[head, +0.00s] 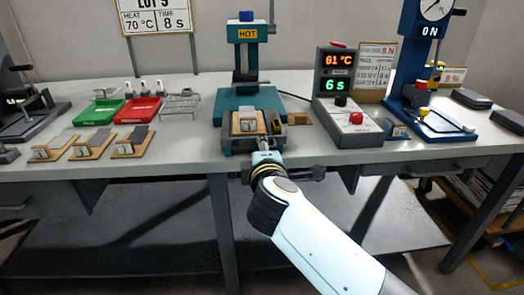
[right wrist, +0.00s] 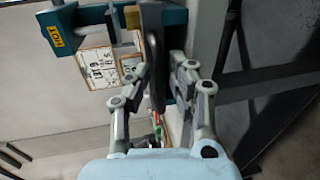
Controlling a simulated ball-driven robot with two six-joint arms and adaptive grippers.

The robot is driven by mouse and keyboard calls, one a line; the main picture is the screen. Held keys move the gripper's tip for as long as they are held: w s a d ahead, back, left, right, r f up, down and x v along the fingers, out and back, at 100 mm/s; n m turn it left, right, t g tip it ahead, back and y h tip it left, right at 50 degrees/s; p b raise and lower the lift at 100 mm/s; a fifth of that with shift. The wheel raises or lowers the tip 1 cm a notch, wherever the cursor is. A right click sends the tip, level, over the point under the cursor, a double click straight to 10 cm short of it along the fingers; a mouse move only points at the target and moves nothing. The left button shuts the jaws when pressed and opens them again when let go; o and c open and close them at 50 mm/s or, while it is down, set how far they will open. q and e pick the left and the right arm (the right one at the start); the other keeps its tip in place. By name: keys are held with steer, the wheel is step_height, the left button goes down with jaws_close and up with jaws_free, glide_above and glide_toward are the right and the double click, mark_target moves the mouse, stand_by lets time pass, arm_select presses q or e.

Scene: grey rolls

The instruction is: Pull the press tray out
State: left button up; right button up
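The teal press (head: 246,75) with a yellow HOT label stands at the middle of the bench. Its press tray (head: 270,121) is at the front of the teal base and carries a wooden piece with a numbered card (head: 248,126). My right gripper (head: 264,148) is at the front of the tray, at the bench edge. In the right wrist view, a dark upright bar (right wrist: 154,55), which looks like the tray handle, stands between the open fingers (right wrist: 160,80). It is nearer the left finger, with a gap to the right one. My left gripper is out of view.
A control box (head: 334,95) reading 61 °C and 6 s stands right of the press. A green tray (head: 100,111), a red tray (head: 138,110), a wire rack (head: 181,104) and several wooden boards lie left. A blue dial press (head: 412,60) stands right. The floor before the bench is free.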

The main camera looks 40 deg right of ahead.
steer(key=shift+o, duration=0.9)
steer(key=o, duration=0.8)
steer(key=r, duration=0.8)
steer(key=shift+w+d+r, duration=0.1)
steer(key=shift+w+r, duration=0.2)
steer(key=shift+r, duration=0.05)
steer(key=shift+s+r, duration=0.25)
steer(key=shift+r, duration=0.35)
steer(key=c, duration=0.8)
steer(key=shift+r, duration=0.15)
steer(key=shift+s+f, duration=0.1)
steer(key=shift+f, duration=0.1)
